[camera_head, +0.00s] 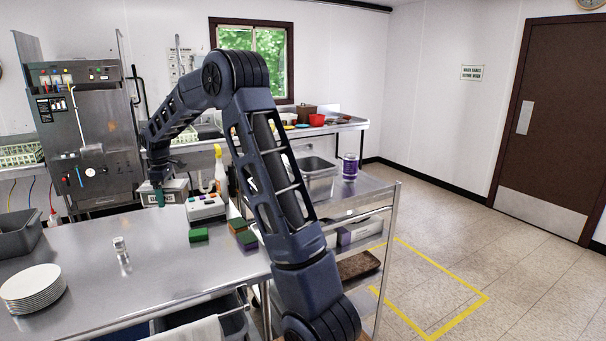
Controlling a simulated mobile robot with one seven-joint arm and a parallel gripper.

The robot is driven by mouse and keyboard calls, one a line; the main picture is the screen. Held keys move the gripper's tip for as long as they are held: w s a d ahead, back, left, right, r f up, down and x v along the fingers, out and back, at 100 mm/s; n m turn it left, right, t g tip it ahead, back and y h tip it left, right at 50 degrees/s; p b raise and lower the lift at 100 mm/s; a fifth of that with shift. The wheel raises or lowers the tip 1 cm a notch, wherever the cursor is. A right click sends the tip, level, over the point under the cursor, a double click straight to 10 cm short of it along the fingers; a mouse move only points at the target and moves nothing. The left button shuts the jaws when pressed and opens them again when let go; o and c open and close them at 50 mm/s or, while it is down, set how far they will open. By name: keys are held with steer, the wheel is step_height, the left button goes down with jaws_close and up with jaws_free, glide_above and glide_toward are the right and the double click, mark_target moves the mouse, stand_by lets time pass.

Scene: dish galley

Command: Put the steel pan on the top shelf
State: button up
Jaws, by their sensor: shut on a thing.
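My gripper (159,193) hangs down at the far side of the steel table, left of centre. It is shut on a small grey steel pan (178,189), whose rim shows around the fingers. The arm hides part of the pan's surroundings, and I cannot tell whether the pan touches the table. A steel cart (375,186) with shelves stands to the right. A steel basin (316,166) shows by the can, partly behind my arm.
A device with coloured buttons (206,206), green sponges (199,235), a yellow spray bottle (220,170) and a small shaker (120,245) are near. Stacked plates (33,288) sit at the left. A white box (358,231) and brown tray (357,265) lie lower in the cart.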

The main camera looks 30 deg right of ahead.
steer(key=w+d+r+m, duration=0.3)
steer(key=d+r, duration=0.2)
steer(key=d, duration=0.8)
steer(key=w+d+r+m, duration=0.3)
steer(key=d+r+m, duration=0.1)
steer(key=d, duration=0.9)
steer(key=w+d+r+m, duration=0.25)
steer(key=d+r, duration=0.25)
steer(key=d, duration=0.7)
steer(key=s+d+r+m, duration=0.2)
steer(key=d, duration=0.5)
steer(key=s+d+r+m, duration=0.2)
steer(key=d, duration=0.6)
steer(key=f, duration=1.9)
steer(key=shift+w+a+f, duration=0.15)
steer(key=shift+w+f, duration=0.1)
steer(key=shift+f, duration=0.1)
steer(key=o, duration=1.2)
steer(key=shift+o, duration=0.3)
